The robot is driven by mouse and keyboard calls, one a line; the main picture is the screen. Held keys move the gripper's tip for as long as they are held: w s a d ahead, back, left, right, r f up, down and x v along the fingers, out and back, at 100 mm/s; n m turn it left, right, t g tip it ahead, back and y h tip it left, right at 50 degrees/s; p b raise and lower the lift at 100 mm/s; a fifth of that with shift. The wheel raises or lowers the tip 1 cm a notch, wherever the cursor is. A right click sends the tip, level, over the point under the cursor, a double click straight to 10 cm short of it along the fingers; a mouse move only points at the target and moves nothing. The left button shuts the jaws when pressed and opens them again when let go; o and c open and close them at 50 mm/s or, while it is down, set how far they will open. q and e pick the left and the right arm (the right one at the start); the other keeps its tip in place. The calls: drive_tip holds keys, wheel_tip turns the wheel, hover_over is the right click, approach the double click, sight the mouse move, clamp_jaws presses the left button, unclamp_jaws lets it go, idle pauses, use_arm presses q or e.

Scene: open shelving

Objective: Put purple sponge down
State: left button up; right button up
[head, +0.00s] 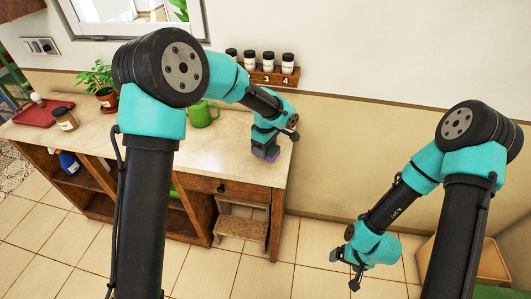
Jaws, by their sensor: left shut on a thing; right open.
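The purple sponge (266,156) is at the right end of the beige countertop, under my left gripper (266,148). Only a small part of it shows below the gripper. My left gripper is shut on it and points down, close to the counter surface. Whether the sponge touches the counter is hard to tell. My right gripper (354,280) is open and empty, low over the tiled floor to the right of the counter.
A green watering can or mug (203,114) stands left of my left gripper. A spice rack (273,76) with several jars hangs behind. A potted plant (104,90), a jar (65,119) and a red tray (42,110) are further left. A wooden box (492,262) stands at right.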

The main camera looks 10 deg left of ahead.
use_arm(q)
drive_tip(key=shift+w+a+f, duration=0.1)
drive_tip(key=shift+w, duration=0.35)
drive_tip(key=shift+f, duration=1.7)
drive_tip(key=shift+s+f, duration=0.1)
drive_tip(key=shift+f, duration=0.05)
drive_tip(key=o, duration=0.9)
wheel_tip(320, 180, up, 12)
drive_tip(key=shift+r, duration=0.15)
